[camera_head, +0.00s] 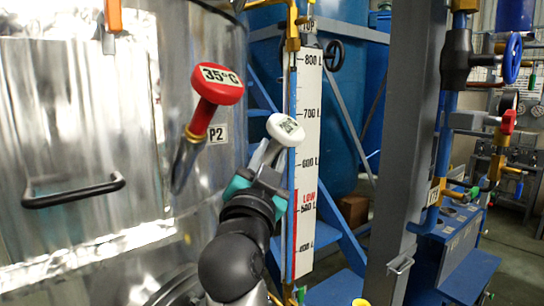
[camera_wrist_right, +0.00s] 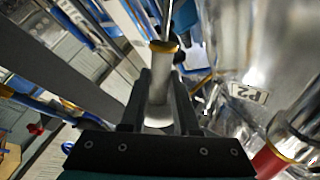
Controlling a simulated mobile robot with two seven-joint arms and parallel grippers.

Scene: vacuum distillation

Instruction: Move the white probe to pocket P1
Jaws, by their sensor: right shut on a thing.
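In the right wrist view the two fingers stand on either side of the probe's pale body (camera_wrist_right: 158,116), with a brass-coloured ring (camera_wrist_right: 166,47) beyond. A red probe (camera_head: 203,115) marked 35°C sits tilted beside the P2 label (camera_head: 217,134) on the metal vessel. No P1 label is readable. My left gripper is out of view.
The shiny metal vessel (camera_head: 75,120) with a black handle (camera_head: 75,192) fills the left. A white level scale (camera_head: 306,165) stands behind my right gripper. A grey post (camera_head: 408,130) and blue pipework with valves stand to the right.

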